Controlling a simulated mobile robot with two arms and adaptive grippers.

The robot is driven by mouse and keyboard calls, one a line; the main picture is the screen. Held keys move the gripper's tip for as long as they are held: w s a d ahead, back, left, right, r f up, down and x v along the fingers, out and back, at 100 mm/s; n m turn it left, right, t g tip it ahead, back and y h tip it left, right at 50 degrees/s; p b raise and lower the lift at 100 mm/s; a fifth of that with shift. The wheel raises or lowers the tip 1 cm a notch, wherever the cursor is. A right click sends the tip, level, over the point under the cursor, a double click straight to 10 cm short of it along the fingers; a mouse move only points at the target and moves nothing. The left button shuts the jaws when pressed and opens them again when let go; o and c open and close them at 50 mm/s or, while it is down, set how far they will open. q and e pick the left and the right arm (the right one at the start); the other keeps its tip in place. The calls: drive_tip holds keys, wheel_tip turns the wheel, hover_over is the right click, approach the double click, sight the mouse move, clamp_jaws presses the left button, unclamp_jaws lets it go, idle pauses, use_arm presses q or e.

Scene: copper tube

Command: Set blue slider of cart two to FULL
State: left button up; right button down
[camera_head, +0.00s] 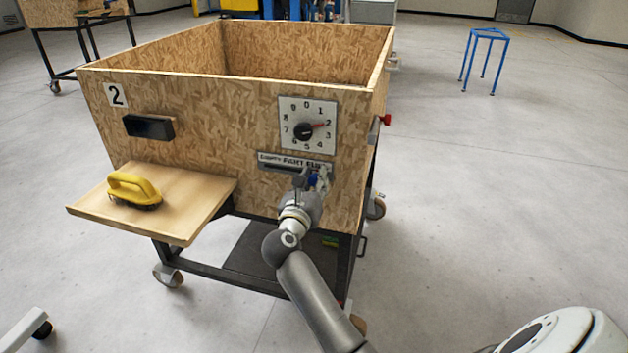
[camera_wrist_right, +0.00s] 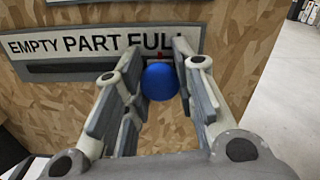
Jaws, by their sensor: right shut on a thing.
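Cart two (camera_head: 225,115) is a chipboard box with a "2" label on its front. Its slider panel (camera_head: 270,158) reads EMPTY, PART, FULL; it also shows in the right wrist view (camera_wrist_right: 60,43). The blue slider (camera_wrist_right: 160,82) is a round ball knob, seen in front of the FULL end of the dark slot. My right gripper (camera_head: 318,178) is at the panel, shut on the blue slider, with one finger on each side of the knob. The gripper partly hides the slider in the head view. My left gripper is not in view.
A wooden shelf (camera_head: 190,200) with a yellow-handled brush (camera_head: 133,189) juts out at the left. A black handle (camera_head: 148,127) sits above it. A blue stool (camera_head: 487,45) stands far right on open floor.

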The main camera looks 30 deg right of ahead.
drive_tip(key=c, duration=1.6)
unclamp_jaws()
drive_tip(key=shift+s+d, duration=0.1)
drive_tip(key=shift+d, duration=0.05)
drive_tip(key=o, duration=0.5)
drive_tip(key=shift+s+d+r, duration=0.1)
drive_tip(key=shift+c, duration=0.2)
drive_tip(key=shift+a, duration=0.2)
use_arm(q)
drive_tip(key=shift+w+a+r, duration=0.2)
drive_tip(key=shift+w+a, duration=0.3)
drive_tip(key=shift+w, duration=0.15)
use_arm(e)
drive_tip(key=v, duration=0.7)
drive_tip(key=shift+a, duration=0.1)
